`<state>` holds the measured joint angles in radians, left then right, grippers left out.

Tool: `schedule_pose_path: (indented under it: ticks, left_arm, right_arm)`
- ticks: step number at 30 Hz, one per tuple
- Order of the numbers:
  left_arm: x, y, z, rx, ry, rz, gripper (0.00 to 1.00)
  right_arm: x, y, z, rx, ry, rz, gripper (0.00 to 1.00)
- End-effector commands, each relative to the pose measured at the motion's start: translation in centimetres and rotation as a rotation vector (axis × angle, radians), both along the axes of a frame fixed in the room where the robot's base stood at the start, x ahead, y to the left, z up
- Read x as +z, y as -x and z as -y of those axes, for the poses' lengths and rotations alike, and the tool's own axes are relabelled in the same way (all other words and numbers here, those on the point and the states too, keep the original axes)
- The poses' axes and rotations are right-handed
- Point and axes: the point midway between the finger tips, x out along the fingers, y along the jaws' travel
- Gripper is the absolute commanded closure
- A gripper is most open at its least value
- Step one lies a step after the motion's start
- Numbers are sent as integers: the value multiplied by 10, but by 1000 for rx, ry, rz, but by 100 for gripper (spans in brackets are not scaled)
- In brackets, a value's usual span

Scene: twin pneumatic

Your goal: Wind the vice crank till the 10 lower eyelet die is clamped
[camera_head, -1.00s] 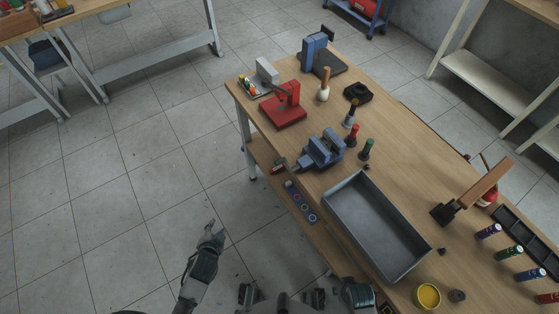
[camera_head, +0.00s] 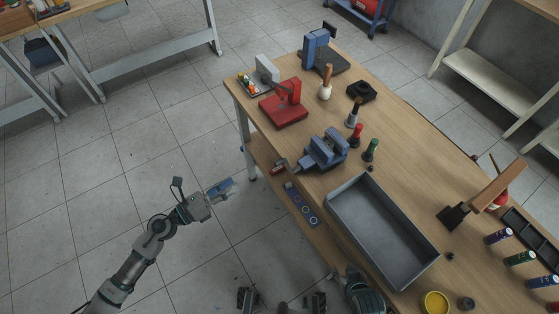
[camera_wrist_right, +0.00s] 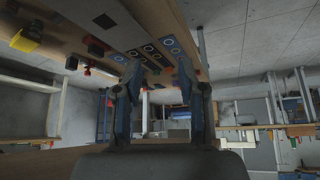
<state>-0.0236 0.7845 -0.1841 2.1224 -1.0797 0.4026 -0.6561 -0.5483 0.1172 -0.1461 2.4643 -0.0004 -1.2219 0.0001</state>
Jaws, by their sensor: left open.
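The blue vice (camera_head: 325,150) is fixed near the left front edge of the wooden workbench (camera_head: 415,150). A small dark and reddish part (camera_head: 280,167), possibly its crank, sticks out at the bench edge. I cannot make out a die between the jaws. My left gripper (camera_head: 222,188) is open and empty over the floor, left of the vice and apart from it. My right gripper's fingers (camera_wrist_right: 160,95) are spread, with nothing between them, in the right wrist view; in the head view only my right arm shows at the bottom.
A grey tray (camera_head: 382,228) lies in front of the vice. A red press (camera_head: 285,108) stands behind it to the left. A lower shelf (camera_head: 265,155) juts out below the bench front. The floor at left is free.

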Motion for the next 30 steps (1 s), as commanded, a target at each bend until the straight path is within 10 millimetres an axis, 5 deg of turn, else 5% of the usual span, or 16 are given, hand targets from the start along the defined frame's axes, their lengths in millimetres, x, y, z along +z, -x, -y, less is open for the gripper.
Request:
schedule_pose_path:
  ticks: [8,21,30]
  left_arm:
    - [-1,-8,17,-46,-67,32,58]
    - [1,-68,100,-45,-62,30,58]
    - [-3,-94,137,-44,-63,26,58]
  right_arm:
    - [2,10,4,-3,12,-47,60]
    - [-6,72,24,-22,80,-352,60]
    - [-20,68,22,-21,79,-348,60]
